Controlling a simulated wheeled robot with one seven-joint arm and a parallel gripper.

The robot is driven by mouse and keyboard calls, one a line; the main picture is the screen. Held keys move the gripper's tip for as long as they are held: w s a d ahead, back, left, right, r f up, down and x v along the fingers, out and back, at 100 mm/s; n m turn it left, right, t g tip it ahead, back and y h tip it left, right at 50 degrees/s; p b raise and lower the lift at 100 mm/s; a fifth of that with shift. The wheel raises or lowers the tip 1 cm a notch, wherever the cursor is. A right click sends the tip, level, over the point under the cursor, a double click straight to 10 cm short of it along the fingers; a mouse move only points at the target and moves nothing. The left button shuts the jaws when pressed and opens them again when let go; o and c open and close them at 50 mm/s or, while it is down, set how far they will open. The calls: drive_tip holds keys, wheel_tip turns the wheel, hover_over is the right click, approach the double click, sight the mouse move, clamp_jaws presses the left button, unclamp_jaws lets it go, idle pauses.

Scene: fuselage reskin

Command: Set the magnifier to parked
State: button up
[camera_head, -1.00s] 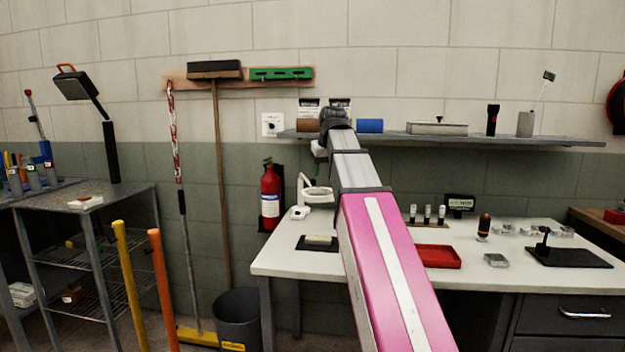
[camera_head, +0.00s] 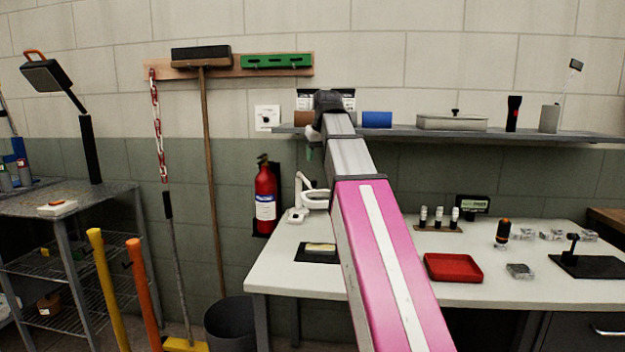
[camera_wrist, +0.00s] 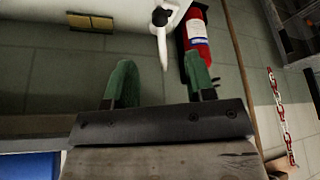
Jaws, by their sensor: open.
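The white magnifier (camera_head: 298,214) stands at the back left of the bench (camera_head: 262,282), with a short upright arm and a ring-shaped head pointing right. Part of its head is hidden behind my arm. In the wrist view, a white arm with a dark knob, likely the magnifier (camera_wrist: 161,34), shows beyond the fingertips. My gripper (camera_wrist: 162,75) is open, its two green fingers apart with nothing between them. In the head view my gripper (camera_head: 309,150) is mostly hidden, above the magnifier and near the shelf edge.
A fire extinguisher (camera_head: 265,200) hangs left of the magnifier. A wall shelf (camera_head: 400,132) with several items runs close to my wrist. A black pad (camera_head: 308,257) lies in front of the magnifier; a red tray (camera_head: 453,267) lies to the right.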

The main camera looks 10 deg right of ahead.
drive_tip(key=x, duration=1)
drive_tip(key=shift+w+f, duration=0.15)
drive_tip(key=shift+f, duration=0.2)
